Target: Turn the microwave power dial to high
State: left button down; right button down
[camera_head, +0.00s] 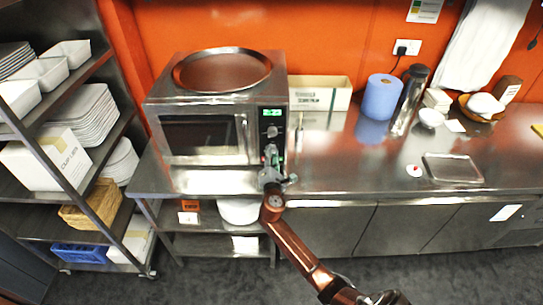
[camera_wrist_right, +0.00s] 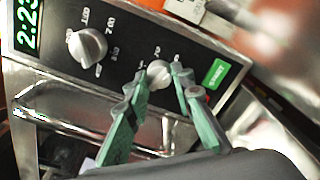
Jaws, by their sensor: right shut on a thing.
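The microwave (camera_head: 205,138) stands on the steel counter with its door shut. Its control panel (camera_head: 271,122) is right of the door, with a lit green display (camera_wrist_right: 27,22). The print around this dial is mostly hidden or too small to read. In the head view my right gripper (camera_head: 271,162) is at the panel's lower part. My left gripper is not in view.
A round tray (camera_head: 222,70) lies on top of the microwave. A box (camera_head: 320,93), a blue roll (camera_head: 381,97) and a dark flask (camera_head: 410,98) stand to its right. A loaded shelf rack (camera_head: 70,165) is at the left. The counter (camera_head: 340,165) in front right is mostly clear.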

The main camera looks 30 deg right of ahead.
pick_arm(q)
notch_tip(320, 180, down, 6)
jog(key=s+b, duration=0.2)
jog(key=b, duration=0.3)
jog(key=shift+b, duration=0.35)
pick_arm(e)
jog(key=shift+m, duration=6.8)
jog(key=c, duration=1.7)
grip_release()
jog(key=shift+o, duration=0.2)
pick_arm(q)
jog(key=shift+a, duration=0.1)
